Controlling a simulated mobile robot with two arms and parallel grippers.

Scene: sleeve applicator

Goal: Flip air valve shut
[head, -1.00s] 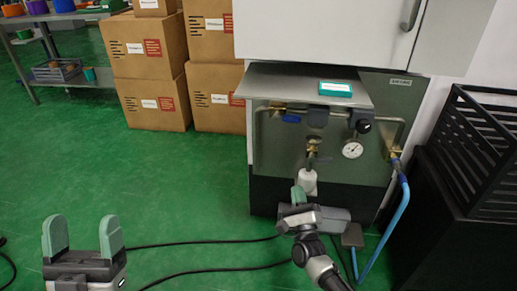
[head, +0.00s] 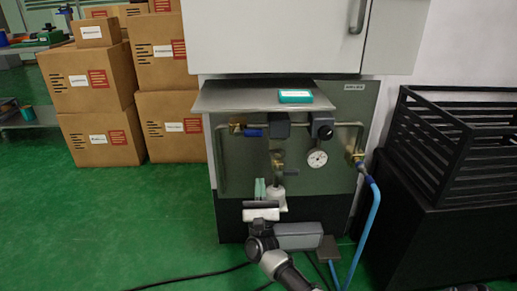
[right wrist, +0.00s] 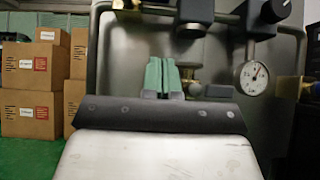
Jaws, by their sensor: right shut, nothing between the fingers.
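A grey-green machine panel carries pipework with a blue lever (head: 252,132) by a brass fitting at upper left. A brass valve (head: 278,158) with a dark handle sits lower in the middle. Another brass valve (head: 354,158) at right feeds a blue hose. I cannot tell which is the air valve. My right gripper (head: 260,188) is shut and empty, its green fingers pointing up in front of the panel, below the blue lever. My left gripper is not in view.
A gauge (head: 317,159) and black knob (head: 323,131) sit right of the middle. A metal shelf (head: 235,100) holding a teal box (head: 295,96) overhangs the pipes. Black crates (head: 445,150) stand right; cartons (head: 90,95) stand left.

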